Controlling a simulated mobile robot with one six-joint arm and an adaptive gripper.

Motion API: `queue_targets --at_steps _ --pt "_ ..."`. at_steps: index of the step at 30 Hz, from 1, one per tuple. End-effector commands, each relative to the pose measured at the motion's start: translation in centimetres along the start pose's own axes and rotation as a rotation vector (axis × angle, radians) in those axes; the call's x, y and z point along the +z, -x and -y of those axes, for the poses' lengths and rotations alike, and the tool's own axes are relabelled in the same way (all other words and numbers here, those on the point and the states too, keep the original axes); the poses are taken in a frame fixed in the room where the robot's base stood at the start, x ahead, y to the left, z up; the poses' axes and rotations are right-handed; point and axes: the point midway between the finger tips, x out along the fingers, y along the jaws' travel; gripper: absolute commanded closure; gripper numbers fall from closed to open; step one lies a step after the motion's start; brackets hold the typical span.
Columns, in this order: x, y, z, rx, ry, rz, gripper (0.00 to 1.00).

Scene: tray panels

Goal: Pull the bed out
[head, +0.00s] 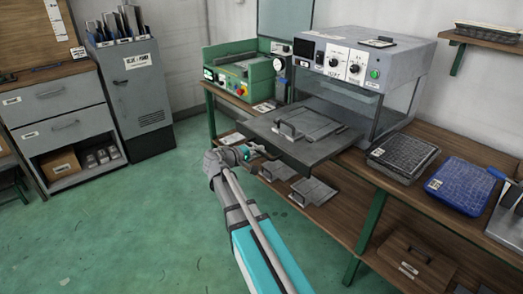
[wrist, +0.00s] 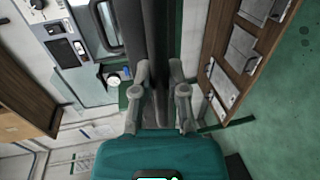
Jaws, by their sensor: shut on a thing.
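The bed (head: 335,148) is a flat dark grey plate on the front of the grey box-shaped machine (head: 370,60). It sticks out well past the machine's open front, over the bench edge. A smaller plate with a bar handle (head: 288,130) lies on top of it. My gripper (head: 250,152) is at the bed's front edge, level with it. In the wrist view my gripper (wrist: 158,78) has its two fingers shut on either side of the dark front part of the bed (wrist: 145,40). The exact part held is hidden between the fingers.
A green machine (head: 240,75) stands left of the bed on the wooden bench. A black tray (head: 402,155) and a blue tray (head: 458,185) lie to the right. Grey plates with handles (head: 312,191) sit on the lower shelf. The green floor (head: 130,220) is clear at left.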

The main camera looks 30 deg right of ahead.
Motion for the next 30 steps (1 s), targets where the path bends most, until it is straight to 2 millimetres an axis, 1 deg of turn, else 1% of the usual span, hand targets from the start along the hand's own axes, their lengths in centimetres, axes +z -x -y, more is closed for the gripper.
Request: queue_targets --at_steps 1,4,5,9,10,11,30 --pt "-0.52 -0.1 -0.14 0.004 0.001 -0.01 1.0" --pt "-0.44 -0.26 -0.18 0.004 0.0 -0.007 1.0" --pt "-0.42 -0.29 -0.19 0.005 0.0 -0.007 0.8" --pt "-0.25 -0.38 -0.19 0.004 0.0 -0.003 0.54" --pt "-0.21 -0.4 -0.19 0.003 0.0 -0.002 0.48" --pt "-0.18 -0.41 -0.19 0.003 0.0 -0.002 0.46" --pt "0.34 -0.45 -0.29 -0.003 0.003 0.004 0.46"
